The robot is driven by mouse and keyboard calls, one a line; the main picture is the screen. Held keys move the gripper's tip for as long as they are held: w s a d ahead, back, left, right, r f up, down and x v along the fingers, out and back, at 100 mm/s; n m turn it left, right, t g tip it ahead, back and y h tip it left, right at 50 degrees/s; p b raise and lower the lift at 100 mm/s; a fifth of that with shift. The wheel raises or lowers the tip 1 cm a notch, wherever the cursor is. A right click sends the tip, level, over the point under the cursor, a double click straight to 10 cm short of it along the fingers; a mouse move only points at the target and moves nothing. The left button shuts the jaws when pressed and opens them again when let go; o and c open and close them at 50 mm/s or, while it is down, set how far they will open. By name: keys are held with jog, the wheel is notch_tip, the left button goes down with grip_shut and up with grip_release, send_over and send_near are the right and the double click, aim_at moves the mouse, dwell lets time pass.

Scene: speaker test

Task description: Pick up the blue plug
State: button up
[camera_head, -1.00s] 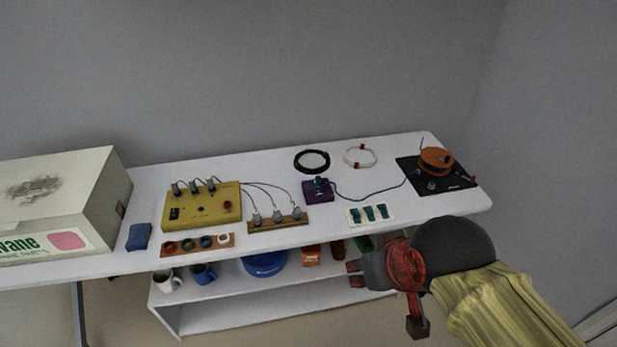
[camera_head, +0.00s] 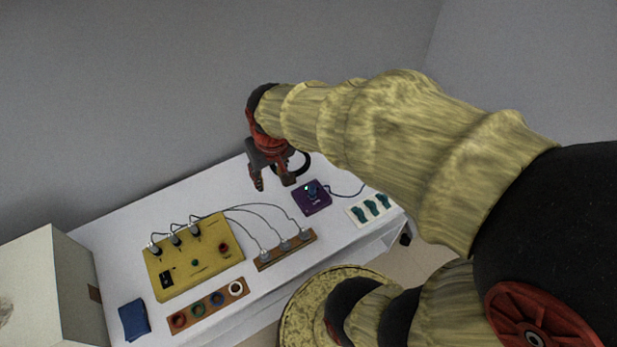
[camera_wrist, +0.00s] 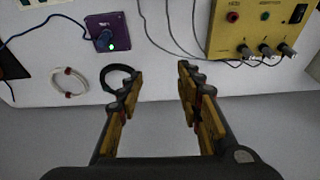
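The blue plug (camera_head: 310,188) sits in the top of a small purple box (camera_head: 319,204) on the white table. In the wrist view the plug (camera_wrist: 104,39) shows at upper left on the purple box (camera_wrist: 119,24), with a blue cord running off to the left. My gripper (camera_head: 272,184) is open and empty. In the head view it hangs above the back of the table, left of the purple box. In the wrist view my gripper's fingers (camera_wrist: 157,88) are spread apart, with the plug beyond and left of them.
A yellow panel (camera_head: 179,268) with grey plugs and wires stands left of the box. A brown strip (camera_head: 272,258) holds more grey plugs. A white plate (camera_head: 357,213) with teal pieces lies right. Black (camera_wrist: 112,70) and white cable coils (camera_wrist: 58,86) lie near the table edge.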

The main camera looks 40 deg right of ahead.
jog(key=w+d+f+m+g+p, duration=0.1)
jog(key=d+f+m+g+p, duration=0.1)
jog(key=d+f+p, duration=0.4)
jog(key=m+g+p, duration=0.1)
jog(key=m+p, duration=0.1)
jog(key=p, duration=0.2)
send_over(313, 186)
jog(key=f, duration=0.4)
jog(key=shift+w+y, duration=0.3)
jog(key=shift+y, duration=0.1)
jog(key=shift+s+d+f, duration=0.1)
jog(key=shift+f, duration=0.2)
notch_tip(313, 186, down, 8)
jog(key=shift+s+r+b, duration=0.1)
jog(key=shift+s+b, duration=0.05)
jog(key=shift+b, duration=0.9)
jog(key=c, duration=0.3)
grip_shut()
